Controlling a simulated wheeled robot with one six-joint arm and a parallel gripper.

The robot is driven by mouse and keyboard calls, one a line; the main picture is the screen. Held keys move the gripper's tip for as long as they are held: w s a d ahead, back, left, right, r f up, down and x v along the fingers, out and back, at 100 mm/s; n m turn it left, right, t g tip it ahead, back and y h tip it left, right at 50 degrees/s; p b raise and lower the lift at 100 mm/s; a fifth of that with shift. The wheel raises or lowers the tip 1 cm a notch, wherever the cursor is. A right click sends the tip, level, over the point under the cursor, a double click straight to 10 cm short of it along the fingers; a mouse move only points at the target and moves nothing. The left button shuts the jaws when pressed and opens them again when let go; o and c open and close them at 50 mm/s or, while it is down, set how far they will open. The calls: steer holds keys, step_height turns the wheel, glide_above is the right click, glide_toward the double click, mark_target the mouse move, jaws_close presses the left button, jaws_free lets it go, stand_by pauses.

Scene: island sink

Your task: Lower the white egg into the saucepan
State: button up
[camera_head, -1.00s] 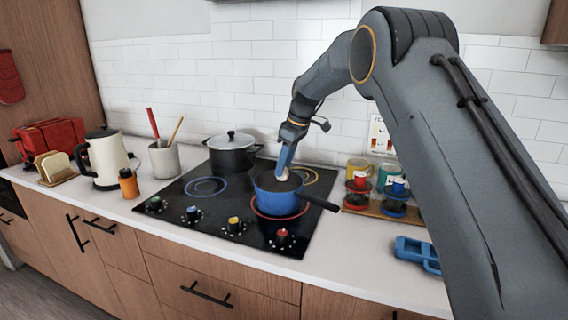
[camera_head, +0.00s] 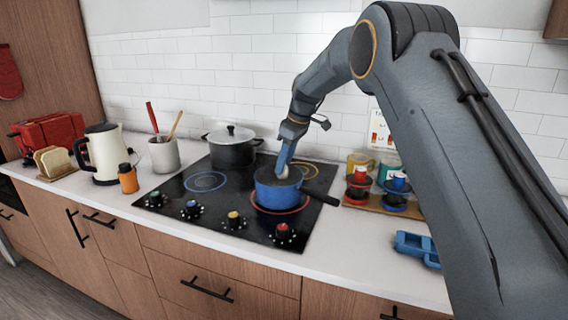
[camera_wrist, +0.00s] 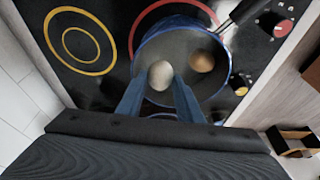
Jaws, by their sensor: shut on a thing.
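The blue saucepan (camera_head: 277,193) sits on the red-ringed front right burner of the black cooktop, its dark handle pointing right. In the wrist view the saucepan (camera_wrist: 226,92) has a grey inside. My gripper (camera_head: 283,171) points down into the saucepan. In the wrist view my gripper (camera_wrist: 160,82) is shut on the white egg (camera_wrist: 160,73), which is over the pan's inside near one wall. I cannot tell whether the egg touches the bottom. A brown egg (camera_wrist: 202,61) lies in the pan beside it, apart from the white egg.
A black lidded pot (camera_head: 232,147) stands behind the saucepan. Jars on a wooden board (camera_head: 383,205) stand to the right, with a blue holder (camera_head: 417,248) nearer the front. A kettle (camera_head: 105,154), an orange bottle (camera_head: 128,178) and a utensil crock (camera_head: 164,156) stand left.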

mark_target(286, 166)
steer(key=shift+f+b, duration=0.8)
steer(key=shift+f, duration=1.05)
stand_by(0.9)
steer(key=o, duration=0.7)
steer(key=shift+o, duration=0.2)
